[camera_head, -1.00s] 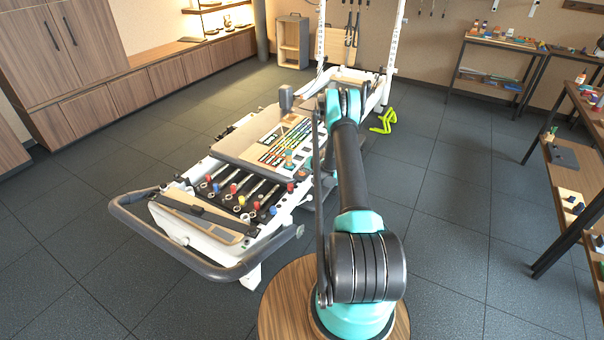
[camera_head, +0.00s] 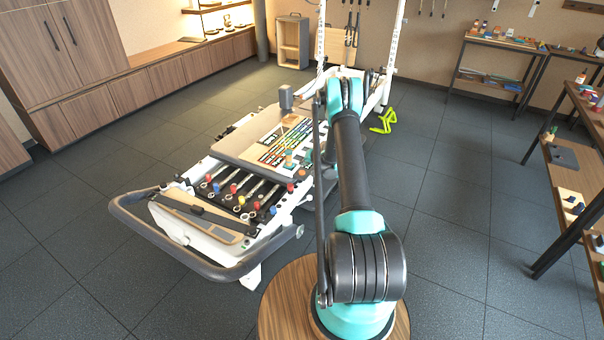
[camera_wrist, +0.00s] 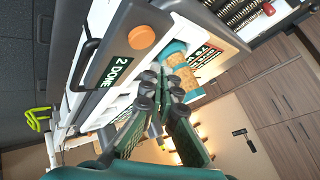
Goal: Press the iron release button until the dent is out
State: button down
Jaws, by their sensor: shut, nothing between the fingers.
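My gripper (camera_wrist: 158,100) is in the middle of the wrist view, its dark fingers shut with nothing between them. A tan block with a teal edge (camera_wrist: 180,66) is just beyond the fingertips; I cannot tell whether they touch it. A round orange button (camera_wrist: 141,36) sits on a grey panel beside a label reading "2 DONE" (camera_wrist: 117,69), apart from the fingers. I cannot tell which part is the iron release button, and no dent can be made out. In the head view my arm hides my gripper.
The white reformer (camera_head: 230,235) stands left of my arm, with a grey curved front bar (camera_head: 200,265). Its top carries a board with coloured stripes (camera_head: 283,142) and a row of springs. Shelves (camera_head: 565,190) stand at the right. The floor between is clear.

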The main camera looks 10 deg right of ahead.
jog(key=shift+r, duration=1.4)
jog(key=shift+s+a+r, duration=0.1)
jog(key=shift+s+r, duration=0.05)
jog(key=shift+r, duration=0.25)
notch_tip(320, 180, up, 14)
jog(key=r+n+g, duration=0.1)
send_over(303, 173)
jog(key=s+a, duration=0.4)
jog(key=s, duration=0.5)
jog(key=s+a+r+n+g+h, duration=0.1)
jog(key=s+a+r, duration=0.2)
jog(key=s+r, duration=0.75)
jog(key=s+n+g+h, duration=0.2)
jog(key=s, duration=3.2)
jog(key=shift+s+f+h, duration=0.2)
jog(key=shift+s+h, duration=0.05)
jog(key=shift+h, duration=0.05)
